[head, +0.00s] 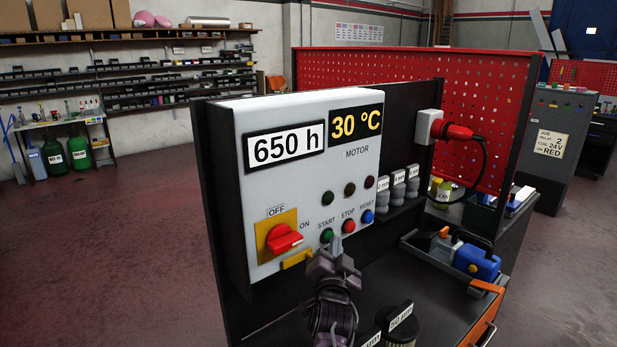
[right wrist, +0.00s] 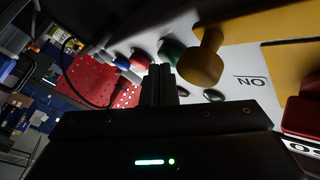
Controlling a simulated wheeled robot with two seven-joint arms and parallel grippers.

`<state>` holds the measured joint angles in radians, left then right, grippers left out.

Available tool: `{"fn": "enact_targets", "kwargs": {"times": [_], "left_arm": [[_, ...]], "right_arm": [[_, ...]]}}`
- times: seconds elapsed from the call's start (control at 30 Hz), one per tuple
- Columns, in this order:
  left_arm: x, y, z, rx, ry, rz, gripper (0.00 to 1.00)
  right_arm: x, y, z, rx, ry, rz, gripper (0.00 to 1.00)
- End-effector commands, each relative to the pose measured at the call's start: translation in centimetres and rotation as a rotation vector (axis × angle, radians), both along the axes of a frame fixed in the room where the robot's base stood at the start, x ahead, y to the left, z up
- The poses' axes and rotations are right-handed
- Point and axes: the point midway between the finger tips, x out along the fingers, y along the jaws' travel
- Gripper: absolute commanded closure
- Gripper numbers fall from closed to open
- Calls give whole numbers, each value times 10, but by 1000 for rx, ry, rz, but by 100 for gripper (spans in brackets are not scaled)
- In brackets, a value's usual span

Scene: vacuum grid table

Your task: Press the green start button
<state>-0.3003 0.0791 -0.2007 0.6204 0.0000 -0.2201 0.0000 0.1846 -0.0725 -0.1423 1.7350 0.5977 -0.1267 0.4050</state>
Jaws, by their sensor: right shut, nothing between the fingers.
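My right gripper (head: 322,262) is shut and empty, just below and in front of the start button. In the right wrist view the shut fingers (right wrist: 160,80) point toward the panel, with the green button (right wrist: 171,51) just beyond their tips. I cannot tell whether they touch it. My left gripper is not in view.
A red rotary switch (head: 284,238) on a yellow plate and a yellow padlock-like part (head: 297,259) sit left of my gripper. A red plug (head: 458,132) with a cable is to the right. A tray (head: 445,262) with a blue tool stands on the bench.

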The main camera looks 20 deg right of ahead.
Motion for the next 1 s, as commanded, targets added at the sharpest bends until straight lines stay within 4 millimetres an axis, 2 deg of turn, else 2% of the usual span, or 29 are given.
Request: {"fn": "enact_targets", "kwargs": {"times": [0.43, 1.0], "left_arm": [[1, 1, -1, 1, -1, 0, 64], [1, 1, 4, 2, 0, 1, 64]], "right_arm": [[5, 2, 1, 0, -2, 1, 100], [-5, -1, 1, 0, 0, 1, 100]]}}
